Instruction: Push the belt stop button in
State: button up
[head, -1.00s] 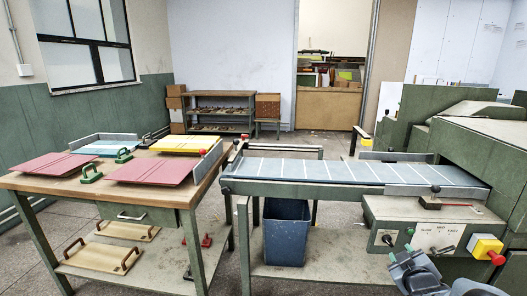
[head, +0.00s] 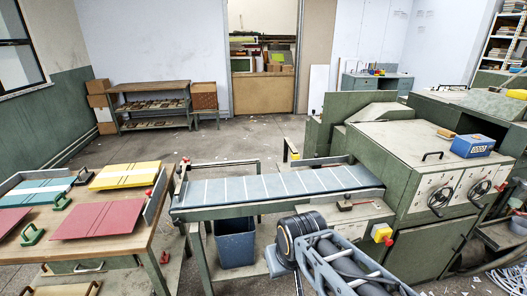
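A red button (head: 389,241) sticks out of a yellow box (head: 381,232) on the right end of the grey control housing (head: 362,216), beside the belt. No label on it can be read, so I cannot tell whether it is the belt stop button. The housing's front, with its small knobs, is largely hidden behind my arm. The blue belt (head: 270,187) with white cross stripes runs into the green machine. My arm reaches up from the bottom edge, with a dark round joint left of the red button. My gripper's fingers do not show.
The large green machine (head: 420,160) stands right of the button, with two handwheels and a blue box (head: 472,146) on top. A blue bin (head: 235,248) stands under the belt. A wooden table (head: 140,242) with coloured boards is at left. Open floor lies behind.

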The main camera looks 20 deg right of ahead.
aim_at(389, 243)
jog(key=z, duration=1.6)
jog(key=k, duration=0.6)
jog(key=u, duration=0.3)
jog(key=i, duration=1.3)
jog(key=z, duration=0.4)
